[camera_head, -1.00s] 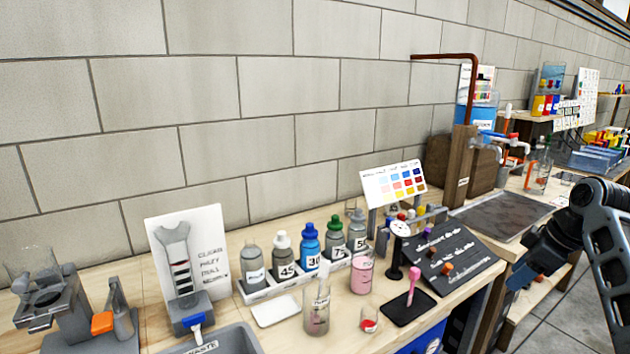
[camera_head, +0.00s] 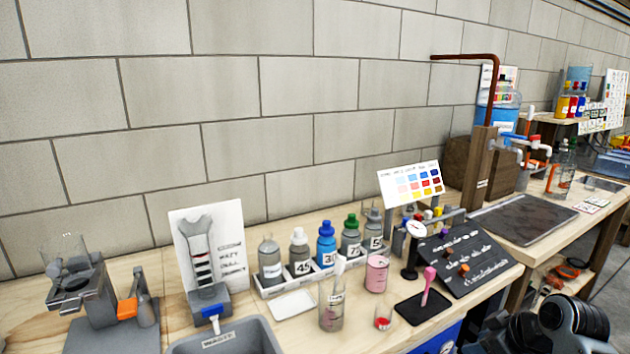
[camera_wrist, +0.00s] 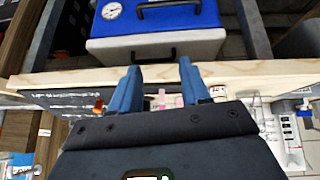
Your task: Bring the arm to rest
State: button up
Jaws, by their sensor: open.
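My gripper (camera_wrist: 157,92) shows in the wrist view with its two blue fingers apart and nothing between them. Beyond the fingers are the light wooden edge of the bench (camera_wrist: 260,72) and a blue and grey box with a dial (camera_wrist: 180,20). In the head view only dark links of my arm show at the lower right corner, low beside the bench; the gripper itself is out of that view.
The bench (camera_head: 180,318) carries a row of capped bottles (camera_head: 326,250), a colour chart (camera_head: 411,184), a black sloped board (camera_head: 465,262), a pink cup (camera_head: 376,273) and a grey waste tub (camera_head: 225,338). A grey block wall (camera_head: 250,100) stands behind. Grey floor shows at the right.

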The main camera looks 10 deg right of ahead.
jog(key=s+a+f+m+t+h, duration=0.15)
jog(key=s+a+f, duration=0.25)
jog(key=s+a, duration=0.5)
jog(key=s+a+f+m+t, duration=0.2)
jog(key=s+a+f+m, duration=0.15)
jog(key=s+a, duration=0.55)
jog(key=s+r+t, duration=0.2)
jog(key=s+r, duration=0.7)
jog(key=s, duration=0.3)
jog(key=s+r+t, duration=0.3)
jog(key=s+r, duration=0.7)
jog(key=s, duration=0.3)
jog(key=shift+a, duration=0.2)
jog(key=shift+f, duration=0.1)
